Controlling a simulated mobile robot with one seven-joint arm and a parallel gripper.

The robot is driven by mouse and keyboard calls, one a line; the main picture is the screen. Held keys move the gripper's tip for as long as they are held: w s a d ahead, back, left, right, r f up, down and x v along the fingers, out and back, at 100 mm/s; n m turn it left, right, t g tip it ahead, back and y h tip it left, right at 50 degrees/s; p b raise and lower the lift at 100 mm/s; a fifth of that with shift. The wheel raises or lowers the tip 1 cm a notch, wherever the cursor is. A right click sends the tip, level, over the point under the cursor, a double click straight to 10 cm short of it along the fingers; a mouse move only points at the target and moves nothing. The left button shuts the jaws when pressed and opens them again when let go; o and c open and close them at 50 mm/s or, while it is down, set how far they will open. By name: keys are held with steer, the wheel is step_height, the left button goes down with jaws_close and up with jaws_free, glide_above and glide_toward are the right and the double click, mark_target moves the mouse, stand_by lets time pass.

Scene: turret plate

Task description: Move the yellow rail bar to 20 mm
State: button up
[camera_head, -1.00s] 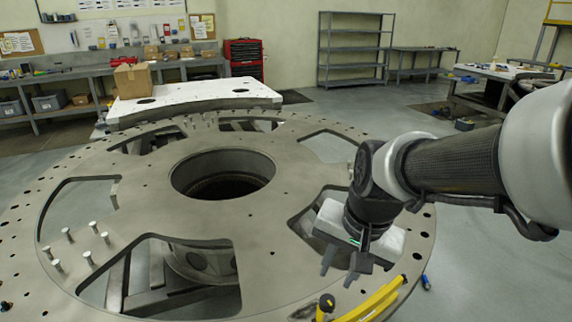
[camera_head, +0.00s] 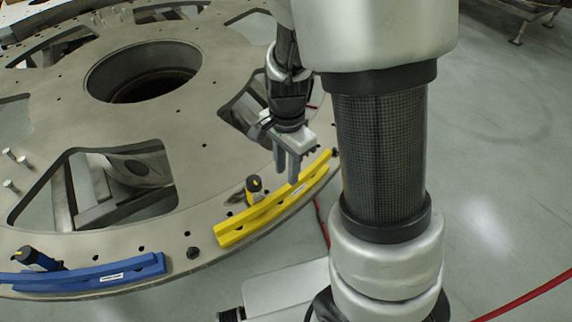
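The yellow rail bar (camera_head: 270,208) lies along the outer rim of the round turret plate (camera_head: 205,150), at the right front of it. A small label shows on its right half. A yellow and black knob (camera_head: 254,186) stands just behind its middle. My gripper (camera_head: 287,178) points down above the plate, close behind the right half of the yellow bar. Its two fingers look apart with nothing seen between them. I cannot tell whether the fingertips touch the bar.
A blue rail bar (camera_head: 95,276) with its own knob (camera_head: 38,258) lies on the rim at the lower left. A dark bolt (camera_head: 193,253) stands between the two bars. The plate has large openings and a central hole (camera_head: 143,75). Several pins stand at the left.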

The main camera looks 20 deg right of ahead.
mark_target(287, 187)
steer(key=shift+f+b, duration=2.05)
steer(key=shift+f, duration=1.05)
jaws_close()
